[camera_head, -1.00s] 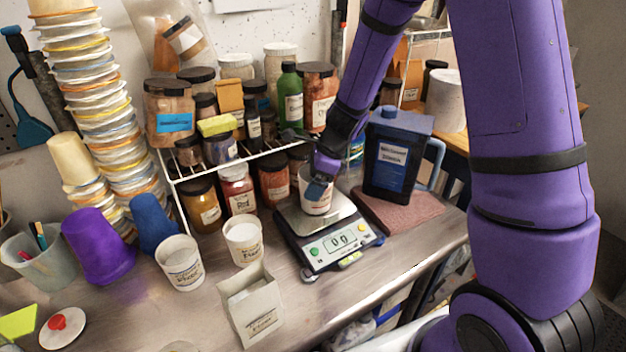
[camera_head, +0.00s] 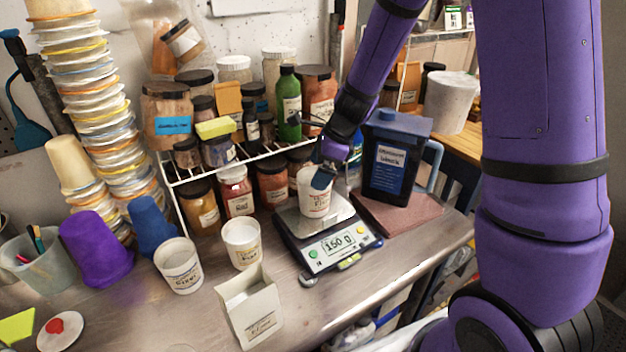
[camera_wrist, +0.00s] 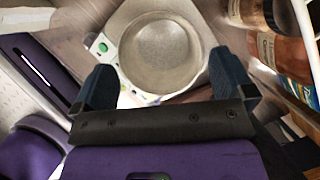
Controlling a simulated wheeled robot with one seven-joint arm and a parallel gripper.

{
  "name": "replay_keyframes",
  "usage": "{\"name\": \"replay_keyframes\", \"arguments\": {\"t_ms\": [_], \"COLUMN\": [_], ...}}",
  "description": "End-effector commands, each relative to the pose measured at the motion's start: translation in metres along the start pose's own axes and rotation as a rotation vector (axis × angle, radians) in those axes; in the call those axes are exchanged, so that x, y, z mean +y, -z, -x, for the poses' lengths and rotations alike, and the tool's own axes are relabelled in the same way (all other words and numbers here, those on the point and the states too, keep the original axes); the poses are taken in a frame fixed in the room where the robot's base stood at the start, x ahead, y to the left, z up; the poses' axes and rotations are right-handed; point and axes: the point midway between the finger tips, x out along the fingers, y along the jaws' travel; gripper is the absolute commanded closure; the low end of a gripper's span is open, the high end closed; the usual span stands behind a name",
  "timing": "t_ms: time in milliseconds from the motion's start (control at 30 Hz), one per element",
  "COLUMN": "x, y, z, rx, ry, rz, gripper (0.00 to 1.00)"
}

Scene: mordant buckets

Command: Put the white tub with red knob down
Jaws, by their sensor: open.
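A white tub (camera_head: 312,203) with a printed label stands upright on the pan of the digital scale (camera_head: 330,246), whose display reads 160 g. No red knob shows on this tub. A white disc-like lid with a red knob (camera_head: 58,328) lies at the table's lower left. My gripper (camera_head: 324,176) is at the tub's rim, its dark blue fingers partly hiding it. In the wrist view the open fingers (camera_wrist: 162,76) stand apart on either side of the tub's round open top (camera_wrist: 160,52). Contact with the tub walls cannot be told.
Two white tubs (camera_head: 179,266) (camera_head: 242,243) and a white carton (camera_head: 250,308) stand left of the scale. A dark blue jug (camera_head: 392,158) on a reddish slab (camera_head: 402,213) is close on its right. A wire rack with jars (camera_head: 232,170) is behind. The front table strip is clear.

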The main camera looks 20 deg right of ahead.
Motion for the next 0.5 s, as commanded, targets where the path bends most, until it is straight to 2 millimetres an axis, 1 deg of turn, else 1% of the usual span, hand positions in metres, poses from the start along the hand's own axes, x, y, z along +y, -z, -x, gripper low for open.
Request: {"name": "replay_keyframes", "arguments": {"t_ms": [33, 200, 300, 500], "x": [0.0, 0.0, 0.0, 0.0], "y": [-0.001, -0.001, -0.001, 0.0], "z": [0.012, 0.044, 0.058, 0.072], "rx": [-0.001, -0.001, -0.001, 0.0], "ry": [0.005, 0.003, 0.003, 0.001], "rz": [0.003, 0.002, 0.001, 0.001], "gripper": [0.0, 0.0, 0.0, 0.0]}}
